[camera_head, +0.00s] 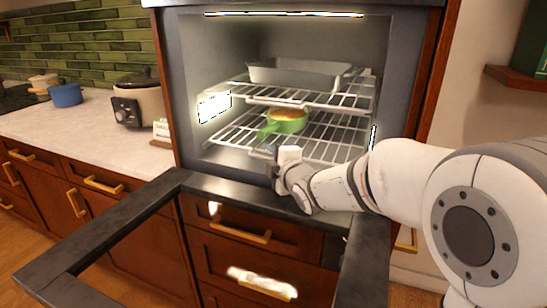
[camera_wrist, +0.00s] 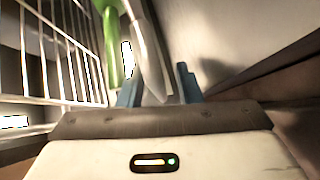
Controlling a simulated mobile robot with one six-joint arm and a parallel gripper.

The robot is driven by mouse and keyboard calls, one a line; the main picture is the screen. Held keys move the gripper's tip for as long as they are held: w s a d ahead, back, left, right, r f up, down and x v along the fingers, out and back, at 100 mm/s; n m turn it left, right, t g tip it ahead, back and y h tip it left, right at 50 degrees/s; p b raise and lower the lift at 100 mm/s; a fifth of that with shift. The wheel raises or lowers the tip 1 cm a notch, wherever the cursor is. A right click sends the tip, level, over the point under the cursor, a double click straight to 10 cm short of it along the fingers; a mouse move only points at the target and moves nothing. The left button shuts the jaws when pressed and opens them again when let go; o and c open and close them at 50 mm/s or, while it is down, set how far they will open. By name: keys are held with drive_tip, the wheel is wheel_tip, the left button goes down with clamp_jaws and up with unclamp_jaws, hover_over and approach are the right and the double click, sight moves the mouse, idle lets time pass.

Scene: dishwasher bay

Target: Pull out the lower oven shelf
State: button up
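The lower oven shelf (camera_head: 335,147) is a wire rack inside the open oven, and a green pan with orange-brown contents (camera_head: 287,121) sits on it. My gripper (camera_head: 268,153) is at the shelf's front edge. In the wrist view my gripper (camera_wrist: 158,88) has its two blue fingers apart. A pale curved bar (camera_wrist: 150,50), apparently the shelf's front lip, runs between them, with a gap showing beside the right finger. The shelf's wires (camera_wrist: 62,50) show at the left. In the head view my wrist hides part of the shelf front.
An upper rack (camera_head: 330,98) holds a grey baking dish (camera_head: 295,73). The oven door (camera_head: 120,215) is folded down in front, its frame below my arm. A counter (camera_head: 60,130) with a cooker (camera_head: 138,103) stands at the left.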

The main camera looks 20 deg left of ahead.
drive_tip(key=shift+w+a, duration=0.2)
drive_tip(key=shift+w, duration=0.1)
drive_tip(key=shift+c, duration=0.4)
drive_tip(key=shift+s+f, duration=0.1)
clamp_jaws()
drive_tip(key=shift+d+f, duration=0.1)
drive_tip(key=shift+f, duration=0.05)
